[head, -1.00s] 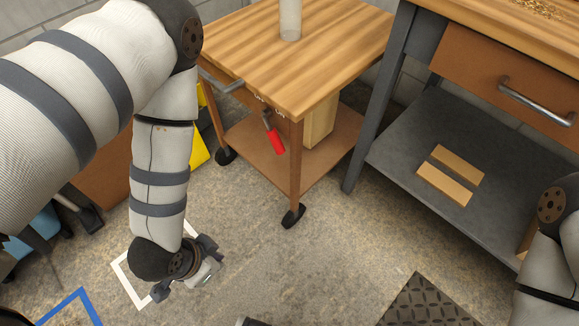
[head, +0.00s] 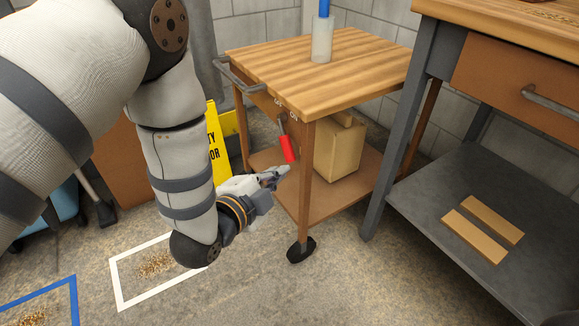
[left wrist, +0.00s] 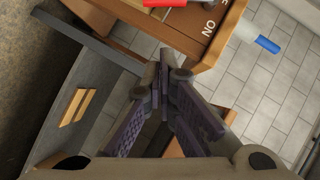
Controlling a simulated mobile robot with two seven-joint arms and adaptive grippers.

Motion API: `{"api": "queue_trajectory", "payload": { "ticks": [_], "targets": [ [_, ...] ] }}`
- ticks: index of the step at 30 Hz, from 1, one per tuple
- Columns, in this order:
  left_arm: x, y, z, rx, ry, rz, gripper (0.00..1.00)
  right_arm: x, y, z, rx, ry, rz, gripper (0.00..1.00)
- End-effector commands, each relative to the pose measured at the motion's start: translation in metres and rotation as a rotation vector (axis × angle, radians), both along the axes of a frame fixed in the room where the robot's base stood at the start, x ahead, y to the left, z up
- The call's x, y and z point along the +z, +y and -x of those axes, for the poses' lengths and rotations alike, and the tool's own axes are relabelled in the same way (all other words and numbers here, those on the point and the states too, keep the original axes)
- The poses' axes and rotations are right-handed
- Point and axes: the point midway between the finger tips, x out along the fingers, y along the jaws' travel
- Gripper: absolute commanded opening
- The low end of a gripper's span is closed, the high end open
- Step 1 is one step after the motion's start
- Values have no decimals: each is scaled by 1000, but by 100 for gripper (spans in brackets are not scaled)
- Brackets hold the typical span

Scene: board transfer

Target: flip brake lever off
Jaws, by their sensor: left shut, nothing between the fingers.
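The brake lever has a red grip (head: 287,149) on a grey metal arm, mounted on the side of the wooden cart (head: 300,70). The grip hangs down, tilted slightly right at its lower end. Small white labels sit above it; the right one reads ON. My left gripper (head: 282,174) is shut and empty, just below the red grip, close to the cart's front leg. In the left wrist view its shut fingers (left wrist: 166,65) point at the cart, and part of the red grip (left wrist: 165,3) shows at the top edge. I cannot tell whether they touch. My right gripper is out of view.
A cardboard-coloured box (head: 338,150) stands on the cart's lower shelf. A white cylinder (head: 322,40) with a blue top stands on the cart. Right is a workbench with two wooden boards (head: 482,228) on its shelf. A yellow sign (head: 216,150) stands behind my left arm.

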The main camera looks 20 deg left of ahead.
Motion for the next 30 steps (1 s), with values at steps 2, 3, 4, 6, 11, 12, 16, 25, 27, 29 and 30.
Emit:
{"api": "queue_trajectory", "payload": {
  "ticks": [2, 3, 4, 6, 11, 12, 16, 25, 27, 29, 30],
  "targets": [
    [1, 0, 0, -1, -1, -1, 0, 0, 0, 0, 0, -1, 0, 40],
    [1, 0, 0, 0, -1, 0, 0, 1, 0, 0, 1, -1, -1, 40],
    [1, 0, 0, 0, -1, 0, 0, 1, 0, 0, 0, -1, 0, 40],
    [1, 0, 0, 0, 0, 1, 0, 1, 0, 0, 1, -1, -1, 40],
    [-3, -1, -7, 1, 2, 2, 0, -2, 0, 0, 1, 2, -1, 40],
    [-5, -2, -13, 1, 0, 2, 0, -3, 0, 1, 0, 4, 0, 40],
    [-14, -5, -39, 2, 1, 3, 0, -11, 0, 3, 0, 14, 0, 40],
    [-34, -11, -99, 3, 5, 3, 0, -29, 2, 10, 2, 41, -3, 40],
    [-41, -3, -107, 4, 6, 2, 0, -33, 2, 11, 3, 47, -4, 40],
    [-44, 2, -112, 3, 5, 3, 0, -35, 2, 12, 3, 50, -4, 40],
    [-46, 4, -115, 3, 6, 3, 0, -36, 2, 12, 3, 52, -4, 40]
  ]
}}
